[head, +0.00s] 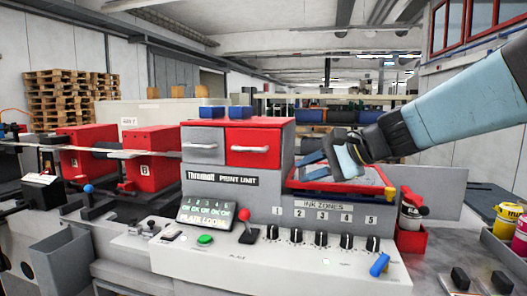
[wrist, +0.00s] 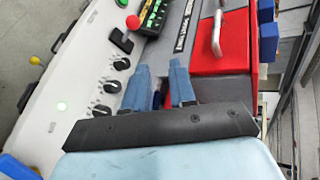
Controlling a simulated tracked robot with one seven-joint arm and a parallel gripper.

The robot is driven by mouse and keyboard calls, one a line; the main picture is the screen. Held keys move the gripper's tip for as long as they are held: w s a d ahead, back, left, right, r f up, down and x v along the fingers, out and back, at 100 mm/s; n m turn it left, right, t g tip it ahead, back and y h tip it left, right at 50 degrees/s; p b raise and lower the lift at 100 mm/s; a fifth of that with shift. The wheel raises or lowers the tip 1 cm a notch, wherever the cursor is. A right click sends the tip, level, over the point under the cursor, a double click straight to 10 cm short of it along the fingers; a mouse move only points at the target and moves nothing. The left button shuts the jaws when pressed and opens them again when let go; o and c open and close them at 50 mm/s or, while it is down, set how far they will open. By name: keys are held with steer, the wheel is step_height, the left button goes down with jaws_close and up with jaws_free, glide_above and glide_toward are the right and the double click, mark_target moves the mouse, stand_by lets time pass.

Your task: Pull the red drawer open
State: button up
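The red drawer (head: 252,147) is in the upper front of the grey print unit and looks shut. Its silver bar handle (head: 251,149) runs across its front. In the wrist view the red drawer (wrist: 215,58) and its handle (wrist: 217,32) show ahead, to the right of the fingers. My gripper (head: 318,158) is to the right of the drawer, over the red-framed tray, apart from the handle. In the wrist view my gripper (wrist: 160,68) has two blue fingers with a gap between them and nothing held.
A grey drawer (head: 203,144) with its own handle is left of the red one. Blue blocks (head: 240,113) stand on top. Below are a red-knobbed lever (head: 247,228), a display (head: 206,211) and several black knobs (head: 321,240). The red-framed tray (head: 378,190) lies under my gripper.

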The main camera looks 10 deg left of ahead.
mark_target(254, 150)
steer(key=w+a+r+m+t+y, duration=0.1)
steer(key=w+a+r+m+y, duration=0.25)
steer(key=w, duration=0.25)
steer(key=shift+h, duration=0.25)
steer(key=x, duration=0.9)
steer(key=r+x, duration=0.1)
steer(key=x, duration=0.4)
steer(key=shift+s+a, duration=0.2)
steer(key=shift+a, duration=0.05)
jaws_close()
